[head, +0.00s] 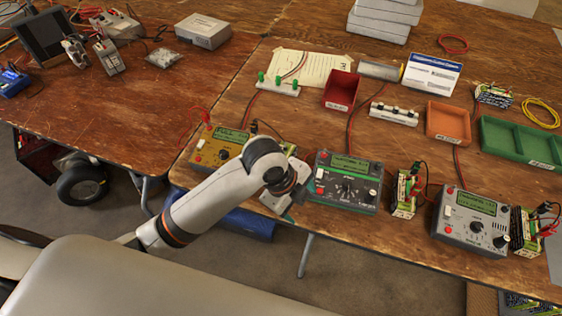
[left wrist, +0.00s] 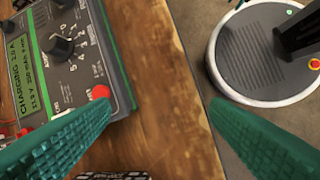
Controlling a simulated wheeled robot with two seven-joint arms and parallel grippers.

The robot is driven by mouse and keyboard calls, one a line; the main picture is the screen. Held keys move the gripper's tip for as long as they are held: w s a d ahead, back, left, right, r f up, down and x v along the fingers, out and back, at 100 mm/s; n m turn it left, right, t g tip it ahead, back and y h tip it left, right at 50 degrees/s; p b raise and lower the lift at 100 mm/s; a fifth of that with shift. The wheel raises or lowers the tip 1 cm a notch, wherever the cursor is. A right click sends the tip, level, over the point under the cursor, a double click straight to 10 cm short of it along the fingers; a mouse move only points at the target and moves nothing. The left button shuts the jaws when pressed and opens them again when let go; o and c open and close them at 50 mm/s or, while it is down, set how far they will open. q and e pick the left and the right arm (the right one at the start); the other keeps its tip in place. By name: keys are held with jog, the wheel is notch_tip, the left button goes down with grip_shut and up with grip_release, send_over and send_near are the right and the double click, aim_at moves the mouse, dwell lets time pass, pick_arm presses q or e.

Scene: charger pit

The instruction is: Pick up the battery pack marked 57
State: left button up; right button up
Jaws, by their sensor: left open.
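Battery packs with green and white wrapping and leads stand on the wooden table. One (head: 404,193) is between the dark charger and the grey charger, another (head: 526,236) is right of the grey charger, and several lie at the back right (head: 495,95). I cannot read the number 57 on any of them. My left gripper (head: 297,193) is over the front table edge, beside the dark charger (head: 347,182), partly hidden by its wrist. In the left wrist view its teal fingers (left wrist: 160,112) are apart with nothing between them. My right gripper is not in view.
A yellow charger (head: 217,148) is partly behind my left arm, and a grey charger (head: 472,219) stands to the right. A red tray (head: 341,90), an orange tray (head: 448,121) and a green tray (head: 520,145) lie behind. Red and black leads cross the table.

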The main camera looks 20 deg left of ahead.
pick_arm(q)
jog(key=w+a+r+m+g+y, duration=0.1)
jog(key=w+a+r+m+y, duration=0.1)
jog(key=w+a+r+m, duration=0.35)
jog(key=w+a+r+m+g+y, duration=0.1)
jog(key=w+a+r+m+y, duration=0.1)
jog(key=w+r+m, duration=0.5)
jog(key=f, duration=0.3)
jog(key=f+m, duration=0.1)
jog(key=f, duration=0.2)
jog(key=f+m, duration=0.1)
jog(key=f, duration=0.2)
jog(key=shift+s+a+f+m, duration=0.2)
jog(key=shift+s+f+m, duration=0.05)
jog(key=shift+s+f+p, duration=0.2)
jog(key=shift+f+p, duration=0.1)
jog(key=shift+f, duration=2.4)
jog(key=shift+w+r, duration=0.1)
grip_shut()
